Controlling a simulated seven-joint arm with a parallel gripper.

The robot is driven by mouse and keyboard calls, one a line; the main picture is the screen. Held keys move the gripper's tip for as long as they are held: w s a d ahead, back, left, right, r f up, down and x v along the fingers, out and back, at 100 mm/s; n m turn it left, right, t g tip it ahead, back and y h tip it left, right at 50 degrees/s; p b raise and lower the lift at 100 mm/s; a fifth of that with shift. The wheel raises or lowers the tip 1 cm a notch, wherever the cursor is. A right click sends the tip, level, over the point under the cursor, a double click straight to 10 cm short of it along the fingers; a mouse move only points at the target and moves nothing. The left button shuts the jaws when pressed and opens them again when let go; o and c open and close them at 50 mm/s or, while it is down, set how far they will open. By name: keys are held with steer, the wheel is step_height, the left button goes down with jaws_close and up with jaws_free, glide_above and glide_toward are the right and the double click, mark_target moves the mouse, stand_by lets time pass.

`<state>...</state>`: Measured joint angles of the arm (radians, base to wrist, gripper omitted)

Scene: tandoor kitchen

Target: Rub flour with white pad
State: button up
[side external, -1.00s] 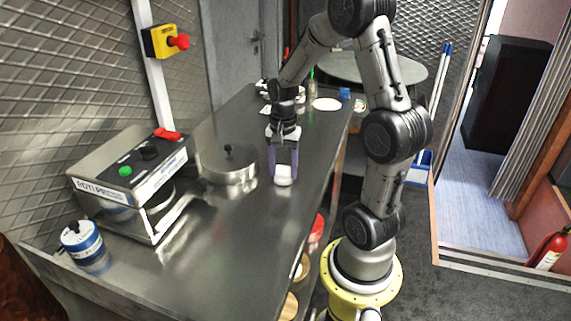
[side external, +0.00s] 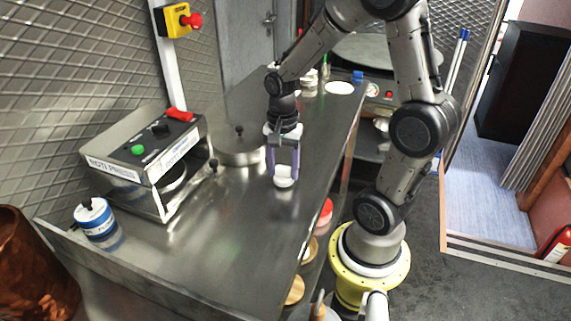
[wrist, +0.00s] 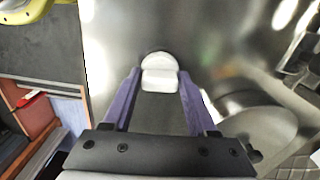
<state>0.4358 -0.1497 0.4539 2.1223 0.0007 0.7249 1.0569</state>
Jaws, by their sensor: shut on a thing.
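My gripper (side external: 284,168) points down over the steel counter (side external: 230,215), near its right edge. It is shut on the white pad (side external: 284,181), which sits between the purple fingertips at or just above the counter surface; contact is hard to tell. In the wrist view my gripper (wrist: 160,84) has a fingertip on each side of the white pad (wrist: 160,78). The pad shows a rounded far part and a squarer near part. I cannot make out flour on the counter around the pad.
A lidded steel pot (side external: 240,150) stands to the left of my gripper. The roti press (side external: 148,160) and a blue-and-white can (side external: 95,220) are farther left. A flat white disc (side external: 340,88) lies at the counter's far end. The near counter is clear.

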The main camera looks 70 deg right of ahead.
steer(key=shift+r, duration=3.85)
